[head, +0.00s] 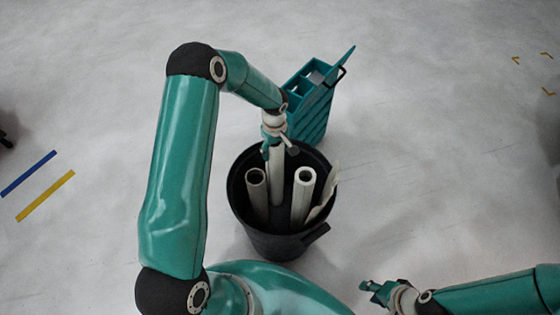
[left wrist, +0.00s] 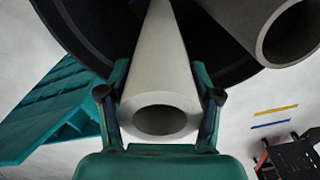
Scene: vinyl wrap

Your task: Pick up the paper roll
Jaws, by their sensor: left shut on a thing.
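Several white paper rolls stand in a black bin (head: 270,240) in the middle of the head view. One roll (head: 277,180) stands at the back centre of the bin, and my left gripper (head: 278,148) is shut on its upper end from above. In the left wrist view this roll (left wrist: 160,75) lies between the two fingers, its open end facing the camera. A second roll (head: 256,190) stands at the left and a third (head: 302,195) at the right. My right gripper (head: 375,290) is at the lower right, away from the bin; its finger gap is unclear.
A teal crate-like box (head: 310,115) with an open top stands just behind the bin. A pale sheet-like piece (head: 325,190) leans at the bin's right rim. Blue (head: 28,173) and yellow (head: 45,196) floor strips lie at the left. The floor at the right is mostly clear.

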